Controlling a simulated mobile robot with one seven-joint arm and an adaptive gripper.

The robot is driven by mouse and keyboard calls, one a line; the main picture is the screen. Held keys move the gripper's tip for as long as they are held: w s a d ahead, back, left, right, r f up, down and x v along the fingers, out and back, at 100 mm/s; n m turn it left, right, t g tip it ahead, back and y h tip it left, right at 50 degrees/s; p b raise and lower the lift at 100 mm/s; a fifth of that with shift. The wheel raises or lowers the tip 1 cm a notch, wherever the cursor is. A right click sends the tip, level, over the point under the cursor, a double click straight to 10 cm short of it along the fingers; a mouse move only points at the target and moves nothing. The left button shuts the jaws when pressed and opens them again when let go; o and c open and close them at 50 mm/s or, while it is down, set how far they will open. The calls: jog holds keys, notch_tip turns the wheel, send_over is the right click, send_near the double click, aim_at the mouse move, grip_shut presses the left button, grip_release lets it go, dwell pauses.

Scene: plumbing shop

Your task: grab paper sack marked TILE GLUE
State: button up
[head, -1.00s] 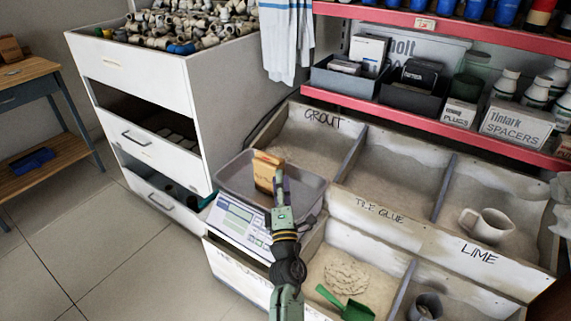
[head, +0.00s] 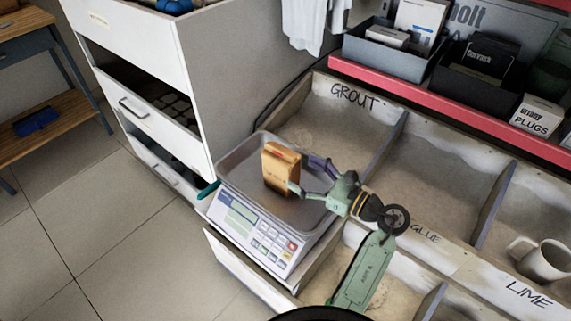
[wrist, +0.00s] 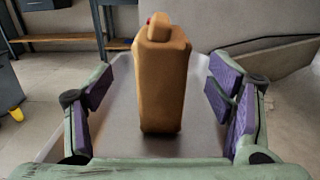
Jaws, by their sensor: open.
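In the wrist view the sack (wrist: 162,80) stands in the middle, between the two purple-padded fingers. My gripper (head: 306,175) is open, at the right side of the sack, with its fingers reaching toward it. In the wrist view the gripper (wrist: 162,100) shows a gap on both sides of the sack.
The scale's keypad (head: 262,237) faces the front. Bins marked GROUT (head: 353,97), GLUE and LIME lie to the right, with a mug (head: 543,260) in one. A white drawer cabinet (head: 215,80) stands at the left behind the scale.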

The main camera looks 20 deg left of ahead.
aim_at(281, 157)
jog(key=x, duration=0.3)
jog(key=shift+r, duration=0.1)
jog(key=x, duration=0.1)
jog(key=p+x, duration=0.2)
jog(key=x, duration=0.1)
jog(key=shift+w+a+r, duration=0.1)
jog(key=shift+w+r, duration=0.05)
jog(key=shift+r, duration=0.15)
jog(key=shift+w+a+f, duration=0.1)
jog(key=shift+a, duration=0.25)
grip_shut()
dwell(0.3)
jog(key=shift+r, duration=0.2)
